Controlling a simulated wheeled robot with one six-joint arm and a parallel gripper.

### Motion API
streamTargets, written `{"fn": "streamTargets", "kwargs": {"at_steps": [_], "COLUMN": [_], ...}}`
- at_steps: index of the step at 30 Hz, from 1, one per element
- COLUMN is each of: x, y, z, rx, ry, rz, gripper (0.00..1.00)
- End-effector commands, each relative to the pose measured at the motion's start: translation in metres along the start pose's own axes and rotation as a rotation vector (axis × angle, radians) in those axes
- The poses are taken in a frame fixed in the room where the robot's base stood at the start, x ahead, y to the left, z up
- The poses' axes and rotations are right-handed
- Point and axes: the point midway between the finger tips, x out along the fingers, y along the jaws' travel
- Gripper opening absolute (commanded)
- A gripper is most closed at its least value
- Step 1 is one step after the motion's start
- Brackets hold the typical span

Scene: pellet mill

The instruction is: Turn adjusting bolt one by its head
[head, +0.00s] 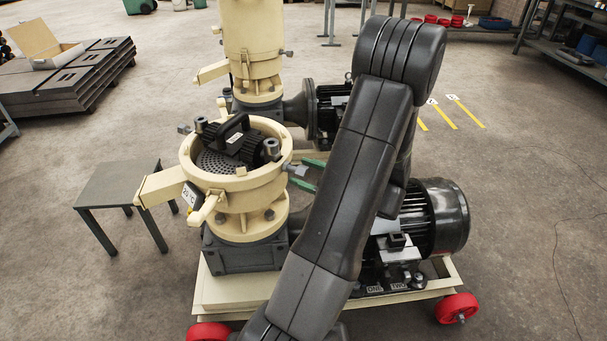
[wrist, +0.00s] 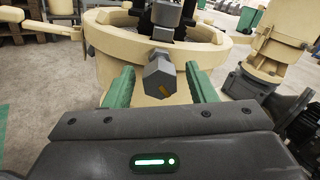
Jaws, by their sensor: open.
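A grey hex bolt head (wrist: 158,80) sticks out of the side of the cream mill ring (wrist: 105,50) in the wrist view, with a small orange mark on its face. The bolt also shows at the ring's right side in the head view (head: 297,170). My gripper (wrist: 160,88) is open, with one green finger on each side of the bolt head and a gap to each. In the head view my gripper (head: 308,174) is at the bolt, partly hidden by my arm. I cannot read a number on this bolt.
Another bolt (head: 185,128) sits at the ring's far left. A black roller assembly with a handle (head: 237,138) lies inside the ring. A small grey table (head: 118,182) stands left.

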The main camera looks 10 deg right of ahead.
Motion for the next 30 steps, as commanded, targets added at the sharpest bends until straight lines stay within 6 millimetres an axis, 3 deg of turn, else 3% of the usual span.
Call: {"fn": "streamTargets", "kwargs": {"at_steps": [12, 19, 30], "x": [0.0077, 0.0076, 0.0075], "y": [0.0001, 0.0002, -0.0006], "z": [0.0000, 0.0000, 0.0031], "rx": [0.000, 0.000, 0.066], "ry": [0.001, 0.001, 0.001], "rz": [0.000, 0.000, 0.000], "gripper": [0.49, 0.06, 0.06]}}
